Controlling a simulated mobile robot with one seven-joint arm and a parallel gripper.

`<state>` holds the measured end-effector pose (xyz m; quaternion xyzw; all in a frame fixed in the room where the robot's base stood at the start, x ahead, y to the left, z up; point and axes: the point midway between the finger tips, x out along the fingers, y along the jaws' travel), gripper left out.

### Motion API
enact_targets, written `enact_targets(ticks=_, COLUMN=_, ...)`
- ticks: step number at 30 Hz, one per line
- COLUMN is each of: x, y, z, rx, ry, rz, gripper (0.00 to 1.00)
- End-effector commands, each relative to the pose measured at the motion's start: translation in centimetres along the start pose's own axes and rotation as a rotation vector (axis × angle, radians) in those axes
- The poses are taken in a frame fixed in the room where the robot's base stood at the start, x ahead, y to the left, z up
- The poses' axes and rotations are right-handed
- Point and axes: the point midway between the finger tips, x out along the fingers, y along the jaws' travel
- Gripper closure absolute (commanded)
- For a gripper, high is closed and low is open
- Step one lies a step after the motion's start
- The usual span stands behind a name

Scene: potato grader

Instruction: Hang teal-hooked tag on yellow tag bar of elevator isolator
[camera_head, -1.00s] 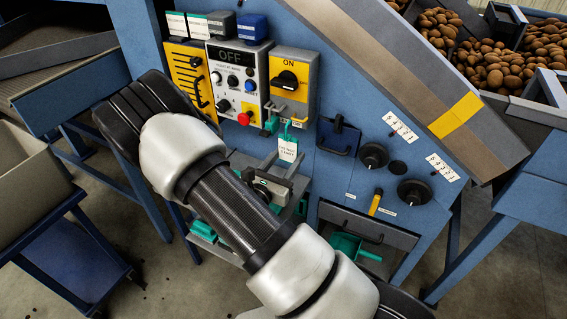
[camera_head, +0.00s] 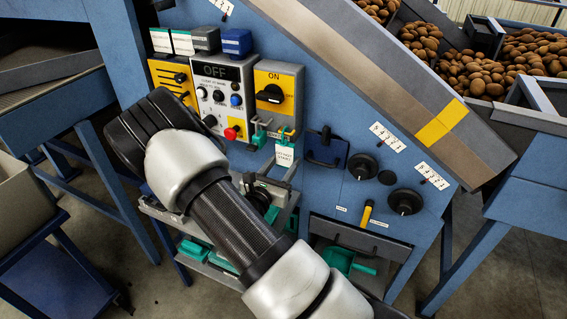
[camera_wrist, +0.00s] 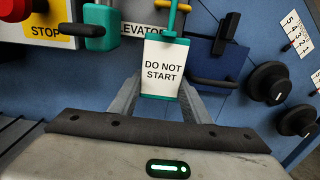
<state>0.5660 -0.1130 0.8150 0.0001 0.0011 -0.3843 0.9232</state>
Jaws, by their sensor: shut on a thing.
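The white DO NOT START tag (camera_wrist: 163,64) has teal edges and a teal hook (camera_wrist: 172,15) on top. It is upright in the wrist view and also shows in the head view (camera_head: 284,156). My gripper (camera_wrist: 160,94) is shut on its lower end. In the head view the tag is just below the yellow isolator (camera_head: 277,87), whose black knob is under the word ON. The yellow tag bar (camera_wrist: 205,37) is partly visible behind and beside the hook. I cannot tell whether the hook touches or passes over it.
A teal padlock (camera_wrist: 102,25) hangs left of the tag. A red button (camera_head: 231,133) is farther left on the grey OFF panel. A dark blue holder with a black handle (camera_head: 325,150) and black knobs (camera_head: 405,201) are to the right. Below is an open drawer with a teal scoop (camera_head: 345,260).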

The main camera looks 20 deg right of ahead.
Motion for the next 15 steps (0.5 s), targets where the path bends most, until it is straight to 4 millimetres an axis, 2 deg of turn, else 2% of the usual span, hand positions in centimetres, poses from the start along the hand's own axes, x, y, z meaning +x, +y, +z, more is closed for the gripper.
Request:
enact_targets(ticks=10, x=-0.02, y=0.01, z=-0.14, rx=0.001, ry=-0.001, rz=0.0, gripper=0.77)
enact_targets(ticks=11, x=-0.02, y=0.01, z=-0.14, rx=0.001, ry=-0.001, rz=0.0, gripper=0.54)
enact_targets(ticks=14, x=-0.01, y=0.01, z=-0.14, rx=0.001, ry=-0.001, rz=0.0, gripper=0.37)
enact_targets(ticks=15, x=-0.02, y=0.01, z=-0.14, rx=0.001, ry=-0.001, rz=0.0, gripper=0.35)
